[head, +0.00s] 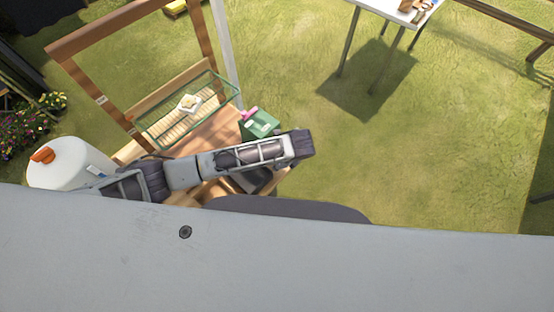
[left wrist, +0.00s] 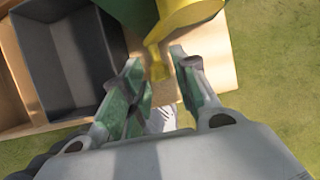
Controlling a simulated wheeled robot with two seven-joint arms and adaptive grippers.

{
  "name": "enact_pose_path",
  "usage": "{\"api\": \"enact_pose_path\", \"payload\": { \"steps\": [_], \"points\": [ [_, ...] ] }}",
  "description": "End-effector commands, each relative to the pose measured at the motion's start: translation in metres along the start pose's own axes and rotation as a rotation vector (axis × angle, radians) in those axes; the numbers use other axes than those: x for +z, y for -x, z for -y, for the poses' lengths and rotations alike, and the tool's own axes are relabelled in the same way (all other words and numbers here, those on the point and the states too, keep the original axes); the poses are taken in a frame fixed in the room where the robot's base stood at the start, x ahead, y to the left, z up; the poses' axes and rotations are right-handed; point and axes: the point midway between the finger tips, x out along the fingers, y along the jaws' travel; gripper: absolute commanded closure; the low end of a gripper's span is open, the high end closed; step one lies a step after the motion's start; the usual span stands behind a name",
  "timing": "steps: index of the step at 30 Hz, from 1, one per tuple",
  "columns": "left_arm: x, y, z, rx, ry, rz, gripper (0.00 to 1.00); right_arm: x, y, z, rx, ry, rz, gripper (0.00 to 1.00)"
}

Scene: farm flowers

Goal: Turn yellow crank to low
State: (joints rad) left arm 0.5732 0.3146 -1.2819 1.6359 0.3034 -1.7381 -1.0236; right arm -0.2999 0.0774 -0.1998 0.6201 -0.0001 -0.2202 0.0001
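The yellow crank (left wrist: 188,14) shows at the top of the left wrist view, with a round body and a narrow arm pointing down. It sits against a dark green surface, which seems to belong to the green box (head: 260,124) in the head view. My left gripper (left wrist: 156,62) is open, with its two fingers on either side of the lower end of the crank's arm. I cannot tell whether they touch it. In the head view my left arm reaches across the wooden bench, and the fingers cannot be made out. My right gripper is not in view.
A grey bin (left wrist: 68,55) stands left of the fingers on the wooden bench (left wrist: 212,62). In the head view, a wire basket (head: 165,128), a pink item (head: 249,113) and a white container (head: 68,163) are close to my arm. Open grass lies to the right.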

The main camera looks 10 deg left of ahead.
Motion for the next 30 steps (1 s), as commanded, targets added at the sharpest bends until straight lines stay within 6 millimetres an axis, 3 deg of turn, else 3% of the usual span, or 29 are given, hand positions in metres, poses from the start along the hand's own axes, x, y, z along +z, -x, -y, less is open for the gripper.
{"api": "enact_pose_path", "payload": {
  "steps": [10,17,30],
  "points": [
    [-0.0002,-0.0022,-0.0002,0.000,-0.001,0.000,0.71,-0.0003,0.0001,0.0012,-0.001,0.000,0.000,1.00],
    [-0.0002,-0.0020,-0.0001,0.000,-0.001,0.000,1.00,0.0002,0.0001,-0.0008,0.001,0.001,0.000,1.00],
    [-0.0005,-0.0027,0.0006,-0.017,0.006,0.000,1.00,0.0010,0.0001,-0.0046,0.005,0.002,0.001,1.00]
  ]
}}
